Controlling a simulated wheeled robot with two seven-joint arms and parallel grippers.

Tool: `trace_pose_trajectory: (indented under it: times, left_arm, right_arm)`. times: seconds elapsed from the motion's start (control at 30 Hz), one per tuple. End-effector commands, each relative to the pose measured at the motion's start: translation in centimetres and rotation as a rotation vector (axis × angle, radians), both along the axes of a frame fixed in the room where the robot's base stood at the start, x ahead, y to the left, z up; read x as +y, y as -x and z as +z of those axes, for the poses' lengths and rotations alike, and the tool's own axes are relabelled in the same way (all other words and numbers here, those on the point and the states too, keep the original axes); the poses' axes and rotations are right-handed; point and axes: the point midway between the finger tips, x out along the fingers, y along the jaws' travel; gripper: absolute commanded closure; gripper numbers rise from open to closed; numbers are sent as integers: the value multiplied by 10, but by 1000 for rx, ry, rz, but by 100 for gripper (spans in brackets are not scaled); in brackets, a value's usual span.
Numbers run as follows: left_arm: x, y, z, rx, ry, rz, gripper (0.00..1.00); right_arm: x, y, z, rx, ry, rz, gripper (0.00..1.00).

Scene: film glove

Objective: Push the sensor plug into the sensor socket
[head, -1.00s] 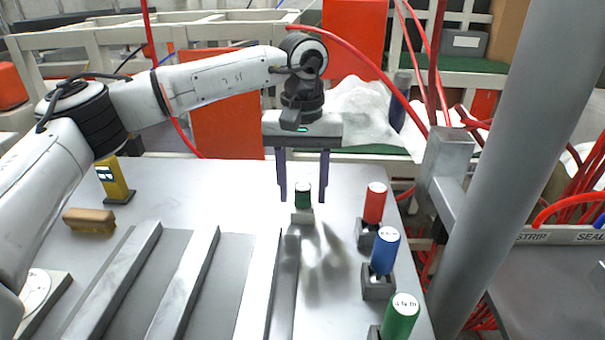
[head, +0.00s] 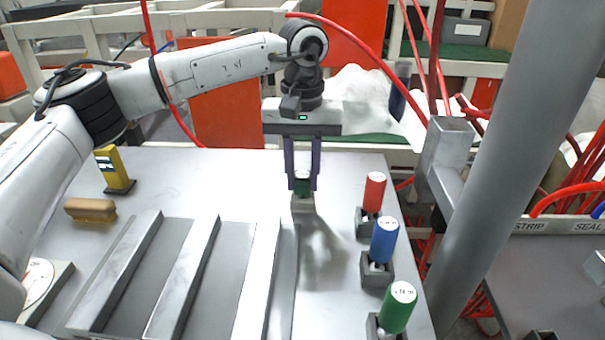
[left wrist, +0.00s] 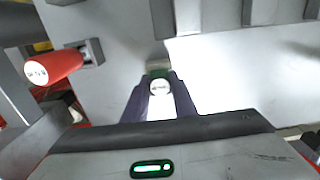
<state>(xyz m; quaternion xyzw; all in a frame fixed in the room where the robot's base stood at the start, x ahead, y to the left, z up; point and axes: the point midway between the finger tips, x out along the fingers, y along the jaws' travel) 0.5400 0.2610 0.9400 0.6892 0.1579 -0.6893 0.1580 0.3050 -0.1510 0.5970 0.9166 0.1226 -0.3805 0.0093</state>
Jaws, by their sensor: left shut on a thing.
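My left gripper (head: 302,187) points straight down over the grey worktable. Its two dark purple fingers are closed on the sides of a green cylinder with a white labelled top (left wrist: 160,86). A small grey block (head: 303,205) lies at the foot of this cylinder, and the cylinder appears upright over it. I cannot tell how deep it sits in the block. No part is clearly marked as the sensor plug or the sensor socket. My right gripper is not in view.
A red cylinder (head: 374,193), a blue cylinder (head: 384,240) and another green cylinder (head: 398,307) stand in grey blocks along the table's right side. Grey rails (head: 184,280) lie in front. A yellow device (head: 110,170) and a brown brush-like block (head: 91,210) are at left.

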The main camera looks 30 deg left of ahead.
Motion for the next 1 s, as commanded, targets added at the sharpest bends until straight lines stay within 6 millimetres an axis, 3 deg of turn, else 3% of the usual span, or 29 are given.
trace_pose_trajectory:
  times: [0.57,1.0]
  left_arm:
    - [0,0,4,0,0,0,98]
    - [0,0,21,0,0,0,98]
  right_arm:
    - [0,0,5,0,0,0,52]
    - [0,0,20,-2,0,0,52]
